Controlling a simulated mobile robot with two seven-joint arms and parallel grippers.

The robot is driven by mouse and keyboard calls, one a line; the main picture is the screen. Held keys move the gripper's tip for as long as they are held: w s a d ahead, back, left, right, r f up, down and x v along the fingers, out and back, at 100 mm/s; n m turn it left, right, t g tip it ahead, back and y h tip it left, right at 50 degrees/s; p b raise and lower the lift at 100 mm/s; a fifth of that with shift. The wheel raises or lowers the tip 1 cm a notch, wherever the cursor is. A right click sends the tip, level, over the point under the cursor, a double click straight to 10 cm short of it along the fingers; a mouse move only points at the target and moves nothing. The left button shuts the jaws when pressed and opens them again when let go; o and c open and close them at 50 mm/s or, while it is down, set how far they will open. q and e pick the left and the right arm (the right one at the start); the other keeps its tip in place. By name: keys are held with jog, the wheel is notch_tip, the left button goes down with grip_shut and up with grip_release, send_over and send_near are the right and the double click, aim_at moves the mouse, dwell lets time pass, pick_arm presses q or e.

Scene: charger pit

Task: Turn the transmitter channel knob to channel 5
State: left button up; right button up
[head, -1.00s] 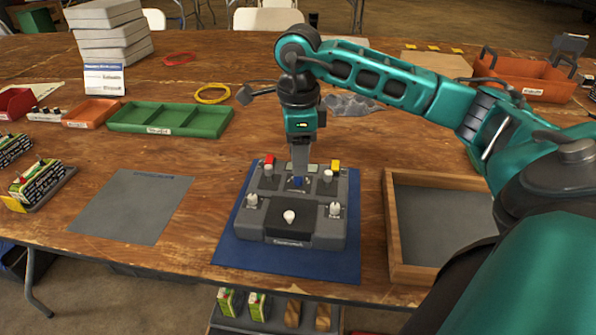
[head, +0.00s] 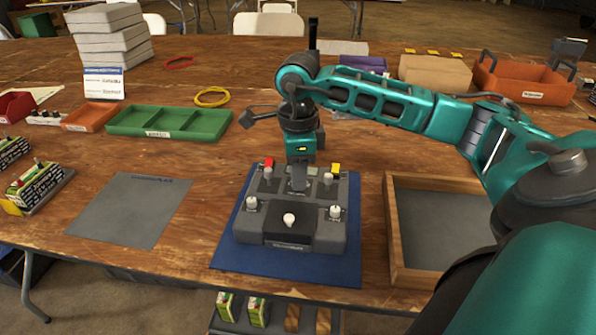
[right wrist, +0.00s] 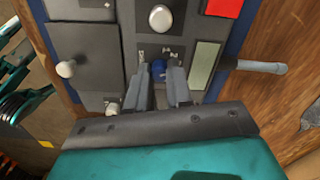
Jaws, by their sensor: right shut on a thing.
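The grey transmitter (head: 245,228) lies on a blue mat (head: 228,251) near the table's front edge. It has several pale knobs and sticks, a red cap and a yellow cap. My right gripper (head: 298,187) points down at its upper middle part. In the right wrist view, my right gripper (right wrist: 160,76) is shut on a small blue knob (right wrist: 158,68), one finger on each side. The fingers hide this knob in the head view, and I cannot read its channel setting. My left gripper is not in view.
A wooden-rimmed tray (head: 392,235) stands close on the right. A grey mat (head: 130,208) lies to the left, with a green divided tray (head: 170,122) behind it. Pale knobs and the red cap (right wrist: 224,8) surround the gripped knob closely.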

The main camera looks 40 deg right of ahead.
grip_shut()
jog(key=shift+m, duration=0.4)
jog(key=m+p, duration=0.1)
jog(key=m, duration=0.3)
jog(key=shift+r+m+p, duration=0.1)
jog(key=shift+m+p, duration=0.2)
jog(key=m+p, duration=0.1)
jog(key=m, duration=0.3)
jog(key=shift+m, duration=0.4)
jog(key=shift+m+p, duration=0.3)
jog(key=shift+m, duration=0.5)
jog(key=o, duration=0.7)
grip_release()
jog(key=shift+c, duration=0.2)
